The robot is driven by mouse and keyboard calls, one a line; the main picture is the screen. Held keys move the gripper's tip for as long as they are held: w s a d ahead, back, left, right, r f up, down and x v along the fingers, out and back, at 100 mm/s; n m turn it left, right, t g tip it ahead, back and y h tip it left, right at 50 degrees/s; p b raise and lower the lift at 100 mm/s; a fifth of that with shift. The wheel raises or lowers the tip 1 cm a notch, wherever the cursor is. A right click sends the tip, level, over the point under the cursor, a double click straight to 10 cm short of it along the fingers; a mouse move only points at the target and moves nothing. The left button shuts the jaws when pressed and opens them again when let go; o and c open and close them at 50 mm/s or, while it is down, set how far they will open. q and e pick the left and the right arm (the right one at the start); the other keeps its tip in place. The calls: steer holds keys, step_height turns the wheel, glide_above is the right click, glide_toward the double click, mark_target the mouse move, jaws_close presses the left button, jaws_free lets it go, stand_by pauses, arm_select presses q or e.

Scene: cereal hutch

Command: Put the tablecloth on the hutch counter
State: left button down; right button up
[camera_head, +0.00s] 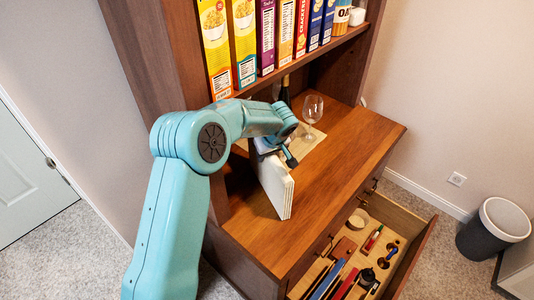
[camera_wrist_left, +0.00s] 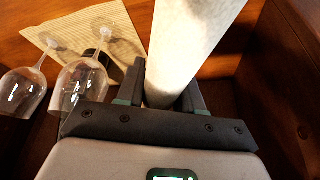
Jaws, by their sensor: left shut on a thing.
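The tablecloth (camera_head: 275,188) is a white, folded slab standing on edge over the wooden hutch counter (camera_head: 348,150). My left gripper (camera_head: 272,150) is shut on its upper end near the back of the counter. I cannot tell whether its lower edge touches the wood. In the left wrist view the pale tablecloth (camera_wrist_left: 192,42) runs up between the two fingers of my left gripper (camera_wrist_left: 165,88). My arm hides part of the counter's left back. My right gripper is not in view.
A wine glass (camera_head: 312,110) and a beige mat (camera_head: 308,142) are at the counter's back; the left wrist view shows two glasses. A dark bottle (camera_head: 284,92) stands behind. Cereal boxes (camera_head: 243,40) fill the shelf above. An open drawer (camera_head: 405,222) juts out below. The counter's right front is clear.

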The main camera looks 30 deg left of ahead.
arm_select(q)
steer(key=shift+r, duration=0.1)
steer(key=c, duration=0.7)
jaws_free()
steer(key=shift+f, duration=0.25)
steer(key=v, duration=1.2)
steer(key=shift+s+r, duration=0.15)
steer(key=shift+r, duration=0.1)
steer(key=shift+f, duration=0.1)
steer(key=shift+s, duration=0.1)
